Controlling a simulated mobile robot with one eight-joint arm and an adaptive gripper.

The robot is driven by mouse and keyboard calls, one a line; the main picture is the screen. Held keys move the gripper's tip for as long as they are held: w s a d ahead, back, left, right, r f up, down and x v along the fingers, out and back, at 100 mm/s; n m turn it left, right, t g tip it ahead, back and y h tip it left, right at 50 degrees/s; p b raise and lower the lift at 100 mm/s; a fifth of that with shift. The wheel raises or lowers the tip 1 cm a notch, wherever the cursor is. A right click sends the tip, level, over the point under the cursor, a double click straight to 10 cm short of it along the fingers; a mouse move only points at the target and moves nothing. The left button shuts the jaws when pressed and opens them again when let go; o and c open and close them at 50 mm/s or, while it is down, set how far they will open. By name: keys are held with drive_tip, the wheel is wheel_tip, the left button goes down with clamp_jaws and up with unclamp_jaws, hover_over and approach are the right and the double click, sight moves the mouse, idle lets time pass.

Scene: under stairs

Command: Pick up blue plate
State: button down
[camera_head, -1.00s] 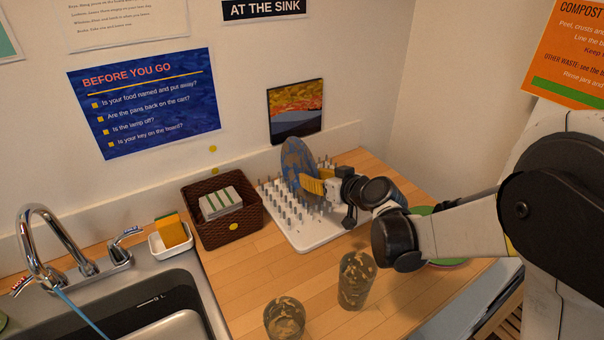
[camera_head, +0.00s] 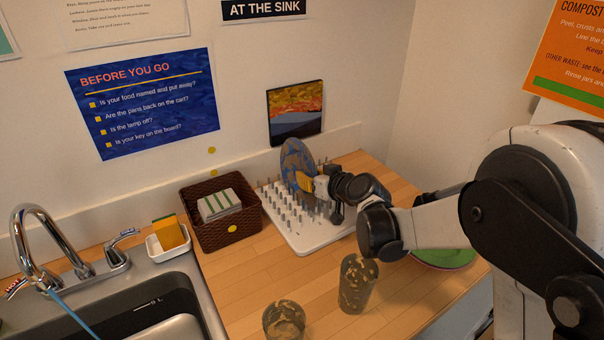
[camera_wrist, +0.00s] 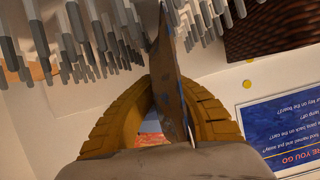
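The blue plate (camera_head: 292,158), mottled blue and brown, stands on edge among the pegs of a white drying rack (camera_head: 318,241). My gripper (camera_head: 306,181) reaches it from the right, with a yellow finger against the plate's face. In the wrist view the plate (camera_wrist: 171,75) shows nearly edge-on between my two yellow fingers (camera_wrist: 168,84). The fingers close in on it from both sides and look shut on it. The exact contact at the fingertips is partly hidden. The plate's lower edge is still among the pegs.
A brown basket (camera_head: 243,230) with a striped cloth stands left of the rack. Two patterned glasses (camera_head: 358,285) (camera_head: 284,320) stand in front. A green plate (camera_head: 447,257) lies behind my arm at right. The sink (camera_head: 150,310) is at left; the wall is close behind.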

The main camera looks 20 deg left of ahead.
sight(303, 153)
drive_tip(key=shift+r, duration=0.1)
wheel_tip(303, 153, up, 7)
drive_tip(key=p, duration=0.4)
drive_tip(key=shift+p, duration=0.35)
drive_tip(key=s+d+b, duration=0.1)
drive_tip(key=s+d, duration=1)
drive_tip(key=d, duration=0.3)
drive_tip(key=shift+d, duration=0.1)
